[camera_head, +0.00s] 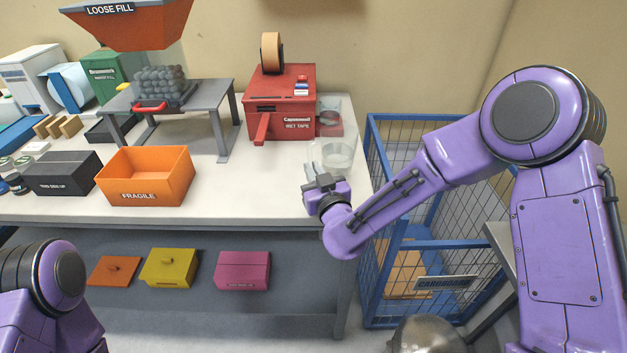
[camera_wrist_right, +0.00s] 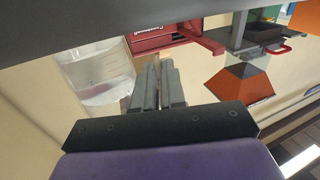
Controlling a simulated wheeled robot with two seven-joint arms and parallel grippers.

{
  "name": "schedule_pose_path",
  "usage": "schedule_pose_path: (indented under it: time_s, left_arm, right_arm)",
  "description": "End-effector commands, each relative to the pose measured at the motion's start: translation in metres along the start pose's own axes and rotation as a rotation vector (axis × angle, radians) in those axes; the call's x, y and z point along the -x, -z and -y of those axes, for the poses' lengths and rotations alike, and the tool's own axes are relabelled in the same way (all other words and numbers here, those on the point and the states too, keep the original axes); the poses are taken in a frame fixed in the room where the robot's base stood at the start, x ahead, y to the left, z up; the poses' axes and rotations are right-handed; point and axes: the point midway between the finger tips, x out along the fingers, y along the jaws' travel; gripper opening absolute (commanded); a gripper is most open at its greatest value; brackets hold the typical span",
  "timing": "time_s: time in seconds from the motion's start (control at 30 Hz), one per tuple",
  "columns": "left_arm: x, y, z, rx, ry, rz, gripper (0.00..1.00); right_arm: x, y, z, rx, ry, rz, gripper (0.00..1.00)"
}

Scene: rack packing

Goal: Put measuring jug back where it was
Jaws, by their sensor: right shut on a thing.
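The clear measuring jug (camera_head: 337,156) is at the right end of the white table, just in front of the red wet tape dispenser. It looks upright with some clear liquid low inside, and also shows in the right wrist view (camera_wrist_right: 95,72). My right gripper (camera_head: 316,172) is at the jug's left front side. Its fingers (camera_wrist_right: 160,88) are nearly together beside the jug wall, shut on the jug. The held part is hidden between the fingers. Whether the jug's base touches the table is hard to tell. My left arm shows at bottom left, its gripper out of view.
The red wet tape dispenser (camera_head: 280,105) stands behind the jug. An orange FRAGILE box (camera_head: 146,180), a dark box (camera_head: 62,174) and a grey stand (camera_head: 215,92) are to the left. A blue wire cage (camera_head: 374,200) adjoins the table's right edge. The table front between orange box and gripper is clear.

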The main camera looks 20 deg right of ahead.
Motion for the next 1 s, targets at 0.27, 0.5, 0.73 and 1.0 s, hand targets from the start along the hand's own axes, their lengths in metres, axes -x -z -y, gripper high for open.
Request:
schedule_pose_path:
  time_s: [0.27, 0.5, 0.73, 1.0]
  left_arm:
    - [-0.001, 0.0, 0.0, 0.0, 0.0, 0.0, 0.43]
    - [-0.004, -0.002, 0.0, 0.0, 0.0, 0.0, 0.43]
    - [-0.004, -0.002, 0.0, 0.0, 0.0, 0.0, 0.43]
    - [-0.001, -0.001, 0.0, 0.0, 0.0, 0.0, 0.43]
  right_arm:
    - [0.001, -0.026, 0.003, 0.001, 0.002, -0.001, 0.0]
    - [0.001, -0.03, 0.003, 0.001, 0.002, 0.0, 0.0]
    - [0.001, -0.03, 0.003, 0.0, 0.001, 0.002, 0.36]
    - [0.004, -0.026, 0.003, 0.0, 0.002, 0.002, 0.36]
